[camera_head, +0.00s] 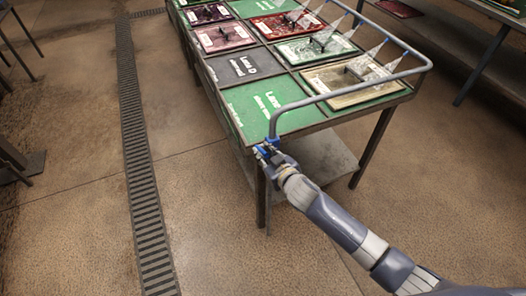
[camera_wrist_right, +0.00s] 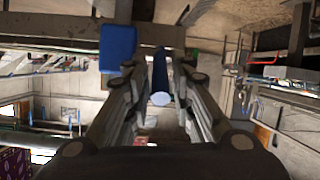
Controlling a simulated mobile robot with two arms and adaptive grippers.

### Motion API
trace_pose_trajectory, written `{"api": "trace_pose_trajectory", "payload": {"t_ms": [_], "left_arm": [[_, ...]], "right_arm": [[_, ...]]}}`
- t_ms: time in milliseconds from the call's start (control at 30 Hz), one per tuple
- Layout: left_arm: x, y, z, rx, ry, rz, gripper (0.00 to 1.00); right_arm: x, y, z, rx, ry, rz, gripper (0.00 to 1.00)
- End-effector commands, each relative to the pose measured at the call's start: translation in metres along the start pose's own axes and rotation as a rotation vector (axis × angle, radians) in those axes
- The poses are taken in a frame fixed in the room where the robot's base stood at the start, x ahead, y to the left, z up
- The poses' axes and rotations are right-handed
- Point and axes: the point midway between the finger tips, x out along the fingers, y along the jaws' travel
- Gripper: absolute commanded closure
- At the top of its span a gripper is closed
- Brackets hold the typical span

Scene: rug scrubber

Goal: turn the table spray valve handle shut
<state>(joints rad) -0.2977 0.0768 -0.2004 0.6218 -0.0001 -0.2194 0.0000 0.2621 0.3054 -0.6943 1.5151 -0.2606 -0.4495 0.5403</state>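The table spray valve is at the near corner of the table, at the low end of the grey spray pipe (camera_head: 272,122). Small blue parts show there in the head view, partly hidden by my gripper. My right gripper (camera_head: 266,153) reaches this corner from the lower right. In the right wrist view a blue bar (camera_wrist_right: 161,78) with a pale round end lies between my right fingers (camera_wrist_right: 162,72). The fingers look open around it, with narrow gaps at its sides. A blue block (camera_wrist_right: 117,46) sits beyond the left finger. My left gripper is not in view.
The table (camera_head: 236,141) carries green, grey and red mats under several spray nozzles. A lower shelf (camera_head: 325,158) is beneath it. A floor drain grate (camera_head: 141,190) runs along the left. Another bench (camera_head: 485,62) stands at the upper right. The floor between is clear.

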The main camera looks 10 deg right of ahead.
Motion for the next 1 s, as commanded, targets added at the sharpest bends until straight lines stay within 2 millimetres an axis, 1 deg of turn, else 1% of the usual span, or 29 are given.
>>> {"api": "trace_pose_trajectory", "payload": {"t_ms": [100, 200, 533, 567, 600, 633, 867, 1000], "left_arm": [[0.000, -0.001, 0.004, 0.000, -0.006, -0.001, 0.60], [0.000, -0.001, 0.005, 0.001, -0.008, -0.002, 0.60], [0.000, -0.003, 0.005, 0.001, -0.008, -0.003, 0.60], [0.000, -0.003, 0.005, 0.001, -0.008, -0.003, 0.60], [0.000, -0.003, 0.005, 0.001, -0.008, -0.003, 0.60], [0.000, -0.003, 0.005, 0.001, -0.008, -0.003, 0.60], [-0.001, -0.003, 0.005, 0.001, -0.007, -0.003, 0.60], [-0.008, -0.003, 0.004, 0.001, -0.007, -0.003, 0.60]], "right_arm": [[0.011, 0.000, 0.000, 0.000, 0.000, 0.000, 0.78], [0.015, -0.001, 0.000, -0.001, 0.000, -0.001, 0.78], [0.017, -0.001, 0.000, -0.001, 0.000, -0.001, 0.78], [0.017, -0.001, 0.000, -0.001, 0.000, -0.001, 0.85], [0.017, -0.001, 0.000, -0.001, 0.000, -0.001, 0.94], [0.017, -0.001, 0.000, -0.001, 0.000, -0.001, 1.00], [0.016, -0.001, 0.000, 0.000, -0.002, -0.001, 1.00], [0.016, 0.000, -0.004, -0.001, -0.016, -0.004, 1.00]]}}
